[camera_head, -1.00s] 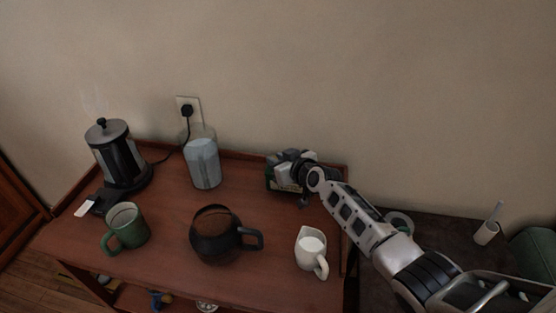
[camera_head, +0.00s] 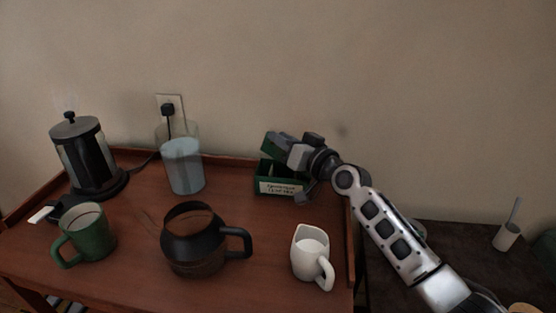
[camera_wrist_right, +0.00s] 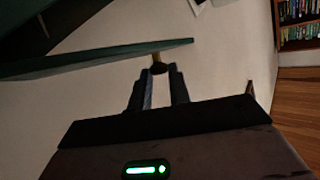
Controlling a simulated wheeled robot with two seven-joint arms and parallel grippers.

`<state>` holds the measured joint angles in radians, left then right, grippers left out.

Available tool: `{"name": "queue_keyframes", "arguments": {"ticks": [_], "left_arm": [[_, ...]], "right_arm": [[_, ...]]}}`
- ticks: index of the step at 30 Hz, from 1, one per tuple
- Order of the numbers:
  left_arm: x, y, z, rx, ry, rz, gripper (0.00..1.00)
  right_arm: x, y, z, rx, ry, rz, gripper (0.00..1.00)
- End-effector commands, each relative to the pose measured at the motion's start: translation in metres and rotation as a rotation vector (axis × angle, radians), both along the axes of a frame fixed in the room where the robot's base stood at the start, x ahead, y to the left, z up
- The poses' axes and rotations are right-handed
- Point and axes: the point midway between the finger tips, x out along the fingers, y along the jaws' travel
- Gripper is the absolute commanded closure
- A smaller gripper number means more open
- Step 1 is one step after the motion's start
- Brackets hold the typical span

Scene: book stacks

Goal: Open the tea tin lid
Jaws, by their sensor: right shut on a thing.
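The tea tin (camera_head: 281,187) is a small green box with a pale label on its front, at the back right of the wooden table. Its green lid (camera_head: 271,147) is tilted up at the rear, and the dark inside of the tin shows. My right gripper (camera_head: 290,148) is at the raised lid, partly covering it. In the right wrist view, the gripper's fingers (camera_wrist_right: 158,76) are shut on a small brass-coloured knob (camera_wrist_right: 157,58) on the lid, whose green edge (camera_wrist_right: 110,55) crosses the upper left. My left gripper is not in view.
The jug stands in front of the tin. A wall rises behind.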

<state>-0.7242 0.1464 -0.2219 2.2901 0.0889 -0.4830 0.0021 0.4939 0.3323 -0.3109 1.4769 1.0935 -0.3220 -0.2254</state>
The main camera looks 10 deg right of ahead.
Motion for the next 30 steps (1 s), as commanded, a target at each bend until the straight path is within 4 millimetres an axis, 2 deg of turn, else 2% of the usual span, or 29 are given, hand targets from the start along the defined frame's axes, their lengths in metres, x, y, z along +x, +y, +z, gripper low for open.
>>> {"name": "queue_keyframes", "arguments": {"ticks": [1, 9, 19, 20, 21, 22, 30], "left_arm": [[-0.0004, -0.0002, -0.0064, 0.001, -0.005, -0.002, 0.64], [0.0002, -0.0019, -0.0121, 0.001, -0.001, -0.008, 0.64], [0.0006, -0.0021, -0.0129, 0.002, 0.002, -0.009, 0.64], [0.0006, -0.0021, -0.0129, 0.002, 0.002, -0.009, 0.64], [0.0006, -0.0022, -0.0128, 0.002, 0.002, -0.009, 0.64], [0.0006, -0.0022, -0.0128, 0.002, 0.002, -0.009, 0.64], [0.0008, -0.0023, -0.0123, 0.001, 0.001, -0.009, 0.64]], "right_arm": [[-0.0009, -0.0007, -0.0048, 0.014, -0.003, 0.002, 1.0], [-0.0021, -0.0039, 0.002, 0.054, -0.018, 0.001, 1.0], [-0.0021, -0.004, 0.003, 0.055, -0.019, 0.002, 1.0], [-0.0021, -0.0041, 0.0031, 0.055, -0.019, 0.002, 0.76], [-0.0021, -0.004, 0.003, 0.055, -0.018, 0.001, 0.64], [-0.002, -0.0042, 0.0031, 0.054, -0.019, 0.001, 0.59], [-0.0024, -0.0047, 0.0034, 0.054, -0.02, 0.0, 0.59]]}}
